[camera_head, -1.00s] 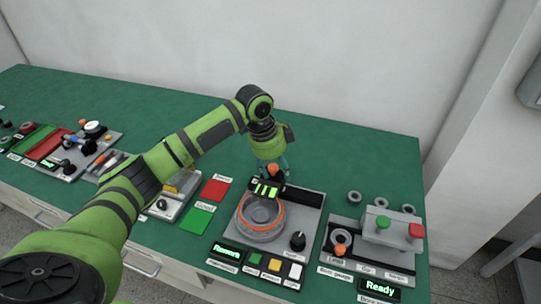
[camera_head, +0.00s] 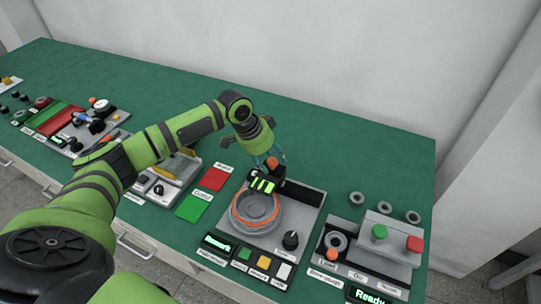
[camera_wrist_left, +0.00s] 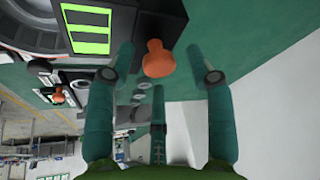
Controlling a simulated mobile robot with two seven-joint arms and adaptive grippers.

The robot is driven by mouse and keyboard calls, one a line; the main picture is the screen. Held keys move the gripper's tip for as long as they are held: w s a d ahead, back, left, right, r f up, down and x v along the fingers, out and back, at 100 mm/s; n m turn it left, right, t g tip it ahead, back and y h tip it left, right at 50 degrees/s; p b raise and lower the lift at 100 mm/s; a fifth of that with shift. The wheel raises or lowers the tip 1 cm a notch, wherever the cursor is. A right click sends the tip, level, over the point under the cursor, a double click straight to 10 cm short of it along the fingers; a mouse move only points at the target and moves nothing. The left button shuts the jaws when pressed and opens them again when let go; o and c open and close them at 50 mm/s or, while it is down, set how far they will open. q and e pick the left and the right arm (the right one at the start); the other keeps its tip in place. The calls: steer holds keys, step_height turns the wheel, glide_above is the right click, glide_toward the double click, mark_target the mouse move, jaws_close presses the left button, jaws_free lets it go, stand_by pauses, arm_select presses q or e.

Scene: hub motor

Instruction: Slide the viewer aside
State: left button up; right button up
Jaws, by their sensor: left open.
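The viewer (camera_head: 263,184) is a dark block with bright green bars and an orange knob (camera_head: 272,163) on top. It sits at the back edge of the round motor station with the orange ring (camera_head: 256,208). In the left wrist view the green bars (camera_wrist_left: 88,30) show at top left, and the orange knob (camera_wrist_left: 158,60) lies between the spread fingers. My left gripper (camera_head: 270,157) is open, its teal fingers beside the knob; contact cannot be told. It also shows in the left wrist view (camera_wrist_left: 160,75). My right gripper is not in view.
A dark knob (camera_head: 290,240) and a row of buttons (camera_head: 263,262) stand in front of the station. To the right is a grey fixture with green and red buttons (camera_head: 390,238). Red (camera_head: 215,178) and green (camera_head: 194,207) tiles lie to the left. The bench behind is clear.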

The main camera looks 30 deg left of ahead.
arm_select(q)
steer(key=shift+f, duration=0.1)
jaws_close()
steer(key=shift+d, duration=0.35)
steer(key=d+p, duration=0.4)
steer(key=d, duration=0.6)
steer(key=shift+w+d+r+p, duration=0.2)
steer(key=shift+w+d+p, duration=0.1)
steer(key=shift+w+d, duration=0.1)
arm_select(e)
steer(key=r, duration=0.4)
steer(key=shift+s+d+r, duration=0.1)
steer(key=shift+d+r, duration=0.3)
